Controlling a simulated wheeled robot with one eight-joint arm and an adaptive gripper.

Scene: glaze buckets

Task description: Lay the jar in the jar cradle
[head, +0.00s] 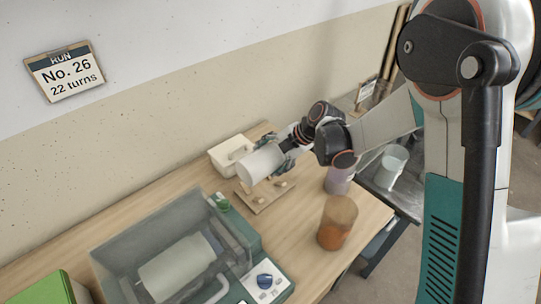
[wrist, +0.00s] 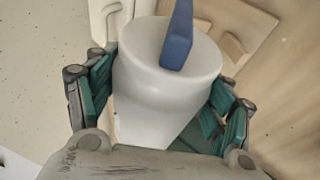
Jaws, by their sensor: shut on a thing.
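My gripper (head: 286,156) is shut on a white jar (head: 260,164), which lies on its side, tilted, over the jar cradle. In the wrist view the jar (wrist: 165,90) sits between the green-padded fingers (wrist: 162,100), with a blue bar (wrist: 178,35) across its end. The jar cradle, a wooden board with pale pegs (head: 262,204), is on the table below the jar. The jar and gripper overlap part of the cradle in the head view, and I cannot tell whether the jar touches it.
A white box (head: 226,158) stands behind the cradle by the wall. A green machine with a clear cover (head: 125,255) fills the front left. A clear container with orange contents (head: 337,225) and a lilac bucket (head: 338,182) stand to the right. A white bucket (head: 390,168) is farther right.

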